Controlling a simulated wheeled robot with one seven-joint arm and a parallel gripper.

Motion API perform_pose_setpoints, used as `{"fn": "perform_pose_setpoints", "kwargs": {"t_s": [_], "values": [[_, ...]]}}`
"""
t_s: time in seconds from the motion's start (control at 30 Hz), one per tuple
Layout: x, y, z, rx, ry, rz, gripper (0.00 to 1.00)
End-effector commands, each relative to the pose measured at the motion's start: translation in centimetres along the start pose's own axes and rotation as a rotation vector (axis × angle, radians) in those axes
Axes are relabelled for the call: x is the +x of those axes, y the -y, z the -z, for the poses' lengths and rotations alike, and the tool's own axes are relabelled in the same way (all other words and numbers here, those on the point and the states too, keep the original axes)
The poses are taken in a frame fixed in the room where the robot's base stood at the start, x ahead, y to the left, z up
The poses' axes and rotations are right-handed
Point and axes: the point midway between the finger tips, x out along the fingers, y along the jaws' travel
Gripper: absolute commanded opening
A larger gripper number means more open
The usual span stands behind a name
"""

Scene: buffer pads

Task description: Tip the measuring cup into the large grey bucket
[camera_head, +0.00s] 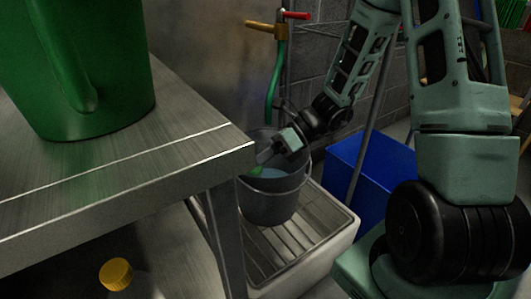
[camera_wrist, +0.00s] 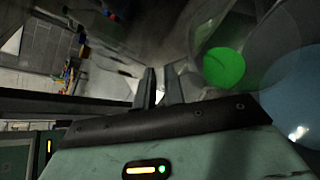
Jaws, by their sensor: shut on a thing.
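The large grey bucket (camera_head: 272,204) stands upright on a slatted drain tray, with pale blue liquid inside. My gripper (camera_head: 272,149) reaches down over its mouth from the upper right. In the wrist view my two fingers (camera_wrist: 160,85) are close together, shut on the see-through measuring cup (camera_wrist: 262,45). The cup is tilted, and a bright green round patch (camera_wrist: 224,68) shows in or through it. In the head view the cup (camera_head: 264,156) is small and partly hidden by my gripper and the rim. I cannot tell whether it touches the bucket.
A steel table (camera_head: 110,185) fills the left, with a big green jug (camera_head: 95,70) near its edge. A red-handled tap with a green hose (camera_head: 276,85) hangs behind the bucket. A blue box (camera_head: 350,165) stands right of the tray (camera_head: 320,250). A yellow-capped bottle (camera_head: 117,274) is below the table.

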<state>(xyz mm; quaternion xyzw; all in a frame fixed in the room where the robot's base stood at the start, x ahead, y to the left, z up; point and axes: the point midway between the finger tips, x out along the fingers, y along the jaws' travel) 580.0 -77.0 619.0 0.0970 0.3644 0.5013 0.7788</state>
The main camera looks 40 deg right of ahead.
Motion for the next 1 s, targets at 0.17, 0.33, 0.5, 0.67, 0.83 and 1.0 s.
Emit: {"fn": "perform_pose_setpoints", "kwargs": {"t_s": [0.17,0.33,0.5,0.67,0.83,1.0], "values": [[-1.2,0.3,-1.0,0.060,0.030,-0.060,0.00],[-1.2,1.0,-0.7,0.115,0.056,-0.116,0.00],[-1.4,0.9,-0.9,0.133,0.064,-0.134,0.00],[-1.5,1.0,-0.9,0.147,0.070,-0.148,0.00],[-1.5,1.2,-0.9,0.162,0.078,-0.164,0.00],[-1.6,1.3,-1.0,0.176,0.086,-0.179,0.00]]}}
